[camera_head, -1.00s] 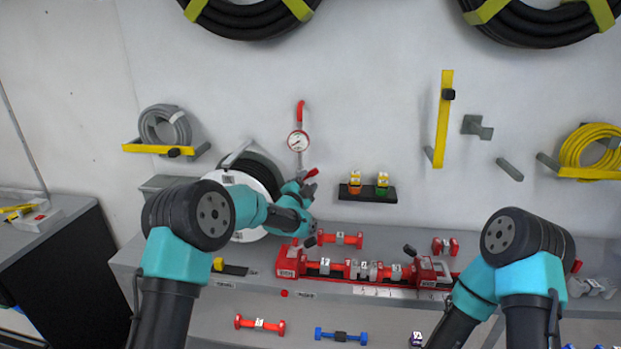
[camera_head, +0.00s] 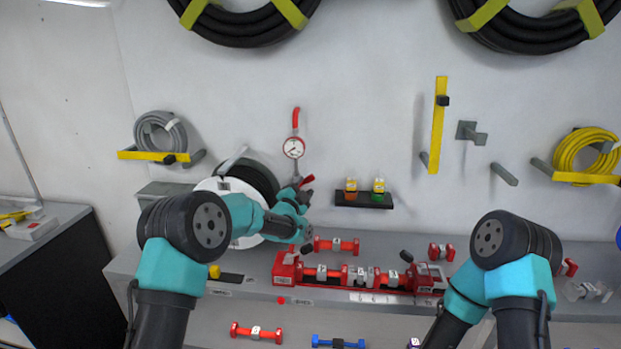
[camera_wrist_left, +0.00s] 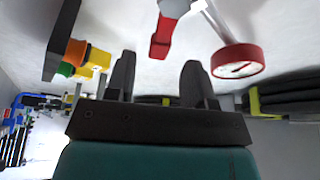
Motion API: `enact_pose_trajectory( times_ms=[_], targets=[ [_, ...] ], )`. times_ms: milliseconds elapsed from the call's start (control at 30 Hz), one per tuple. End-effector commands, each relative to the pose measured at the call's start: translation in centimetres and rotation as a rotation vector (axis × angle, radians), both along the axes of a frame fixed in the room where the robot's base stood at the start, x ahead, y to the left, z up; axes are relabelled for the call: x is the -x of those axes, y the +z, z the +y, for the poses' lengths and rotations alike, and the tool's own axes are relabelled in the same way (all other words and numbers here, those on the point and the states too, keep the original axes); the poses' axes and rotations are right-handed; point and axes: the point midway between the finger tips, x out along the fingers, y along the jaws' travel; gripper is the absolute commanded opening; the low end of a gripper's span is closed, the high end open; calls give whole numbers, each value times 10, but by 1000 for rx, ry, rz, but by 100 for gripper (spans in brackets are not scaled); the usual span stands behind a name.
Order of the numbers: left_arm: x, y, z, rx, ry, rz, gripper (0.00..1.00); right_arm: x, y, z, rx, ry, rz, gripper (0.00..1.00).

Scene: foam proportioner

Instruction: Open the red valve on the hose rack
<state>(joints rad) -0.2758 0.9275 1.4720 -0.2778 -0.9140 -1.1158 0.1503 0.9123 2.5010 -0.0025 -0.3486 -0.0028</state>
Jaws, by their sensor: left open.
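The red valve lever (camera_head: 304,179) shows just below the pressure gauge (camera_head: 293,147), above the hose reel's right side. My left gripper (camera_head: 306,190) is at the lever, partly covering it. In the left wrist view, the red lever (camera_wrist_left: 161,38) hangs ahead of the gap between my open left fingers (camera_wrist_left: 157,72), apart from both fingertips. The red-rimmed gauge (camera_wrist_left: 238,62) is right of the fingers there. Nothing is held between the fingers. My right arm is in the lower right of the head view, but its gripper is out of sight.
A hose reel with a white disc (camera_head: 211,185) stands behind my left arm. A small black shelf (camera_head: 364,203) with orange and green-based yellow items is to the right. Red fittings (camera_head: 285,270) lie on the grey bench below. The wall between gauge and yellow bracket (camera_head: 439,125) is clear.

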Motion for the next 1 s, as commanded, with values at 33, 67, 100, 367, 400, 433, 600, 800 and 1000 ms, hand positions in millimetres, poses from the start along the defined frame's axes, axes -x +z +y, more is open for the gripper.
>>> enact_pose_trajectory(
  times_ms=[33, 67, 100, 367, 400, 433, 600, 800, 1000],
  targets=[
    [-3, 1, -2, 0, -1, -1, 49, 0, 0, 0, 0, 0, 0, 0],
    [-6, 1, -3, 0, -1, -1, 49, 0, 0, 0, 0, 0, 0, 0],
    [-9, 1, -5, 0, -1, 1, 49, 0, 0, 0, 0, 0, 0, 0],
    [-35, 8, -18, 0, -1, -1, 49, 0, 0, 0, 0, 0, 0, 0],
    [-39, 9, -20, 1, 0, -1, 49, 0, 0, 0, 0, 0, 0, 0],
    [-41, 9, -21, 0, -1, 1, 49, 0, 0, 0, 0, 0, 0, 0],
    [-54, 13, -27, 0, 0, 0, 49, 0, 0, 0, 0, 0, 0, 0],
    [-60, 15, -29, 0, -1, 1, 49, 0, 0, 0, 0, 0, 0, 0],
    [-60, 15, -29, -1, 0, 1, 49, 0, 0, 0, 0, 0, 0, 0]
  ],
)
